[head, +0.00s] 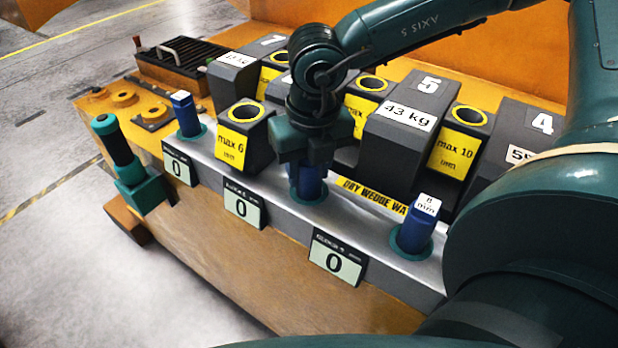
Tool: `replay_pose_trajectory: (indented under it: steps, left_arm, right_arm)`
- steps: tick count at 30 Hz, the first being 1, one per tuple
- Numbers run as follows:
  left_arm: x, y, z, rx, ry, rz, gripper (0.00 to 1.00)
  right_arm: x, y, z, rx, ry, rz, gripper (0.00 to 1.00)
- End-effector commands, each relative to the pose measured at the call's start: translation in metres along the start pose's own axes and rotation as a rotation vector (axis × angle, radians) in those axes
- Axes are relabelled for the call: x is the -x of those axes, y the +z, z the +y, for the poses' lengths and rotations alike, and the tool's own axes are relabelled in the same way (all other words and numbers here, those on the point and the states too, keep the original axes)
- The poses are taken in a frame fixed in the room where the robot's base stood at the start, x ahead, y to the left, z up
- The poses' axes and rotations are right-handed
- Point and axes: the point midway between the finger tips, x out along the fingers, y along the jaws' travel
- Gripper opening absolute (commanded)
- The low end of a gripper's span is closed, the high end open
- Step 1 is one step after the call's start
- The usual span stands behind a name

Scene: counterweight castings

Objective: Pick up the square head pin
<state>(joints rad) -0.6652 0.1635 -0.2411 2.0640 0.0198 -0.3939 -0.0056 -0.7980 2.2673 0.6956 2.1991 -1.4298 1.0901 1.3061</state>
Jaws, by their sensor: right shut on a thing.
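Several blue pins are along the pale metal strip (265,178). My right gripper (307,165) points down over the middle pin (309,186) and is shut on it. The gripper hides this pin's head, so I cannot tell its shape. The pin's lower part shows under the fingers, at the teal ring in the strip. The left pin (187,117) stands upright in a teal ring with a pale label on its top. The right pin (414,232) stands in another ring, with a label reading 8 mm. My left gripper is not in view.
Behind the strip are dark weight blocks (398,128) and dark holders with yellow max labels (240,143). Displays reading 0 (338,261) line the front edge.

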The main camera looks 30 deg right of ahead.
Motion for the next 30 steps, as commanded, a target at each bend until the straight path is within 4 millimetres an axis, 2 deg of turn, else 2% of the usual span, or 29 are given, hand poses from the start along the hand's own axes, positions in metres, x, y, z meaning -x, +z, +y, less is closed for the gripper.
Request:
replay_pose_trajectory:
  steps: [5, 16, 30]
  left_arm:
    - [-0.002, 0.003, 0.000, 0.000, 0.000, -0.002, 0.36]
    - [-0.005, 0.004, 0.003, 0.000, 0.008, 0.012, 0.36]
    - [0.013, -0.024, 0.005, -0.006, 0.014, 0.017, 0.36]
  right_arm:
    - [0.012, 0.003, 0.000, -0.001, 0.001, -0.007, 0.00]
    - [0.079, 0.011, 0.001, 0.000, 0.002, -0.009, 0.00]
    - [0.160, 0.020, 0.000, 0.000, 0.000, -0.005, 0.00]
